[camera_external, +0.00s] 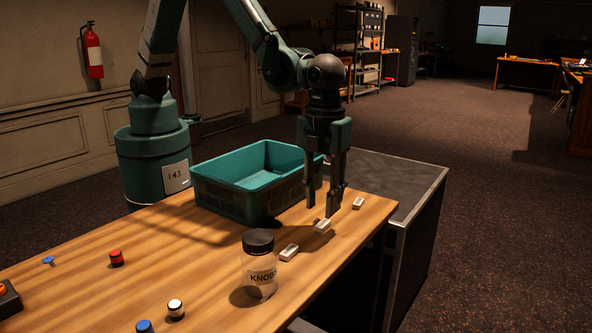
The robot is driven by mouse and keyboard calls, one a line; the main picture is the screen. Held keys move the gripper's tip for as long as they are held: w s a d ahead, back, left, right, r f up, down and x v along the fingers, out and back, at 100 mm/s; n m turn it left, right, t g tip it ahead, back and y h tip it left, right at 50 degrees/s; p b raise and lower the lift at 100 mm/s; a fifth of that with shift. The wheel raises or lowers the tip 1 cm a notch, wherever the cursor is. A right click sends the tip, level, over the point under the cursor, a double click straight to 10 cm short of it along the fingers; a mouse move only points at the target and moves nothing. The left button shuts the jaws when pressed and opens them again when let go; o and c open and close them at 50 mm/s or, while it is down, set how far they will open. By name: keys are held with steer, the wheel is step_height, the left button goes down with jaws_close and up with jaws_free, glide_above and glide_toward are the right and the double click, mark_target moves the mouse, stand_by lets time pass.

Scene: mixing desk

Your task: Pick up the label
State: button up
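The only label I can make out on a task object is the white one reading "KNOBS" (262,276) on the clear jar with a black lid (258,243). The jar stands upright on the wooden table. Three small white pieces lie in a row near the table's right edge: a near one (289,253), a middle one (322,226) and a far one (358,203). I cannot tell whether any is a loose label. My gripper (323,205) points down, open, just above the middle piece. Nothing shows between its fingers.
A teal bin (205,190) stands left of my gripper; its inside is partly hidden. A red knob (116,258), a white-topped knob (176,309), a blue knob (145,326) and a blue pin-like piece (48,260) lie on the table (90,290). A dark cabinet (400,185) adjoins its right side.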

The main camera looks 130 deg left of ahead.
mark_target(322, 224)
steer(key=shift+a+f+b, duration=0.15)
steer(key=shift+f+b, duration=0.2)
steer(key=shift+f, duration=2.25)
steer(key=c, duration=0.8)
